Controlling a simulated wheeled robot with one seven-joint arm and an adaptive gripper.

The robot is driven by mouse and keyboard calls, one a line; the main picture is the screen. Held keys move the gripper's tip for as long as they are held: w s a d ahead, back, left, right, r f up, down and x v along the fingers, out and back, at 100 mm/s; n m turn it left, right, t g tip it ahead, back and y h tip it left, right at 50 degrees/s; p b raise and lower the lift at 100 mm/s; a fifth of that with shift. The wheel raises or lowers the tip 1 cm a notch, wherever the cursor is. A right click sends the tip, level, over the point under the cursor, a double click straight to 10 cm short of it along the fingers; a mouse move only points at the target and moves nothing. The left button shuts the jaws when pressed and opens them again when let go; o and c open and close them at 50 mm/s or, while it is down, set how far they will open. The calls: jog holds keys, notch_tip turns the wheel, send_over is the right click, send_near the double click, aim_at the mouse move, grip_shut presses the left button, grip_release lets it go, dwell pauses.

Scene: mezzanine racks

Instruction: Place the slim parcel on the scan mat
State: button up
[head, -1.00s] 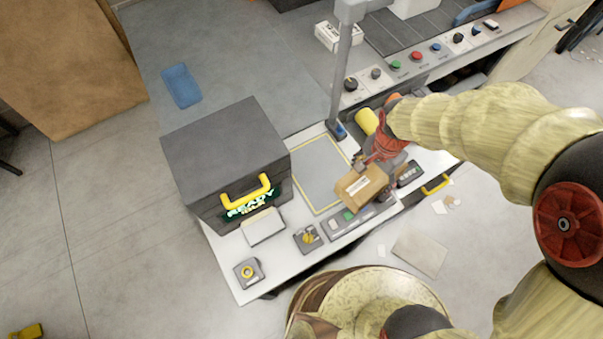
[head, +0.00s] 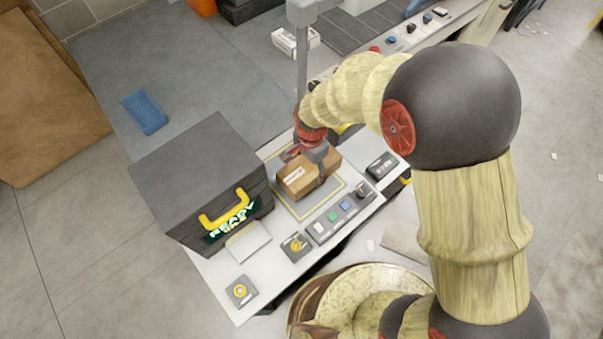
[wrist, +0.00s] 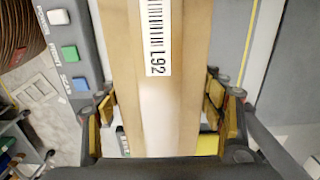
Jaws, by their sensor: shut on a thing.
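The slim parcel (head: 308,174) is a brown cardboard box with a white label. My gripper (head: 312,165) is shut on it, with a finger on each side, and holds it over the scan mat. The scan mat (head: 334,193) is a grey square with a yellow border on the white bench, partly hidden by the parcel and gripper. In the wrist view the parcel (wrist: 190,95) runs up between the fingers, with its barcode label "L92" facing the camera. I cannot tell whether the parcel touches the mat.
A dark box with a yellow handle (head: 224,208) and a "READY" sign stands left of the mat. A button panel (head: 340,212) lies along the mat's front edge. A grey post (head: 302,65) rises behind. A small device (head: 382,166) sits to the right.

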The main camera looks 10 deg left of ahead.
jog(key=shift+w+a+f, duration=0.25)
jog(key=shift+a+f, duration=0.35)
jog(key=shift+f, duration=0.15)
jog(key=shift+w+a+f, duration=0.2)
jog(key=shift+a+f, duration=0.4)
jog(key=shift+f, duration=0.1)
jog(key=shift+w+a+f+b, duration=0.15)
jog(key=shift+f+b, duration=0.2)
jog(key=shift+f, duration=1.25)
jog(key=shift+f, duration=0.1)
jog(key=o, duration=1.9)
jog(key=shift+o, duration=0.2)
